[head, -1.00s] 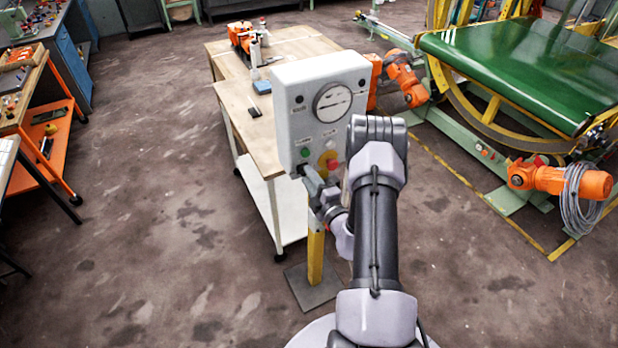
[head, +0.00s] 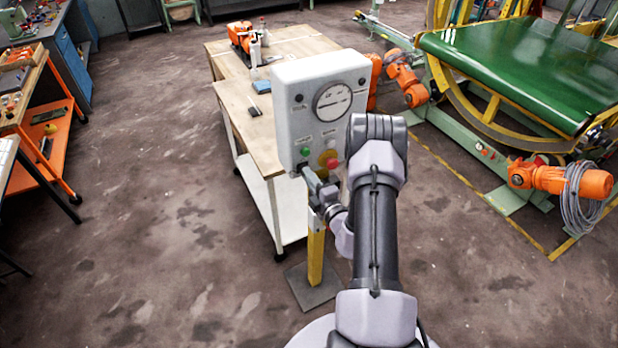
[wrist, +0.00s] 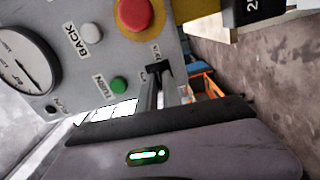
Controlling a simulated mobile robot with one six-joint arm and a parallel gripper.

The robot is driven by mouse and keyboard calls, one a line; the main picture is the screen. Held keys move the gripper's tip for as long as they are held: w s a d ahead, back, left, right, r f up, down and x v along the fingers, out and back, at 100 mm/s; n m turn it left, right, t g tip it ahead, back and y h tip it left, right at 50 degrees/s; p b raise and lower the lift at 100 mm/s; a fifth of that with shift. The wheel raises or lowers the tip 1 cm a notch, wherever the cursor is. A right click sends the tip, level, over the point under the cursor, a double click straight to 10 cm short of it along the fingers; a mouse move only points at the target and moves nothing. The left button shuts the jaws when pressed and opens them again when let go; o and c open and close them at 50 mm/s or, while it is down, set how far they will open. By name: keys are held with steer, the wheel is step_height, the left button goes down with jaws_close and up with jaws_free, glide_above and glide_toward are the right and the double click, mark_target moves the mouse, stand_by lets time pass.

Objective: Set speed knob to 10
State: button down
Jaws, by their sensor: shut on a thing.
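The grey control box (head: 330,110) stands on a yellow post, with a round white gauge (head: 333,102) high on its face. The gauge also shows at the left of the wrist view (wrist: 27,62). A small black knob (wrist: 164,69) sits near the panel's edge in the wrist view, beside a label that I cannot read fully. My gripper (wrist: 168,86) is shut on this knob, and its fingers hide part of it. In the head view my gripper (head: 310,178) is at the box's lower left corner. The knob's setting cannot be read.
A green button (wrist: 119,84) and a red mushroom button (wrist: 134,13) on a yellow base lie close to my fingers. A wooden workbench (head: 255,130) stands behind the box. Open floor lies to the left.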

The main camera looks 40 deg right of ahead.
steer(key=shift+f+n+b, duration=0.1)
steer(key=shift+n+b, duration=4.4)
steer(key=shift+n, duration=5)
steer(key=c, duration=1.5)
jaws_free()
steer(key=v, duration=1.7)
steer(key=shift+s+a, duration=0.15)
steer(key=shift+s, duration=0.05)
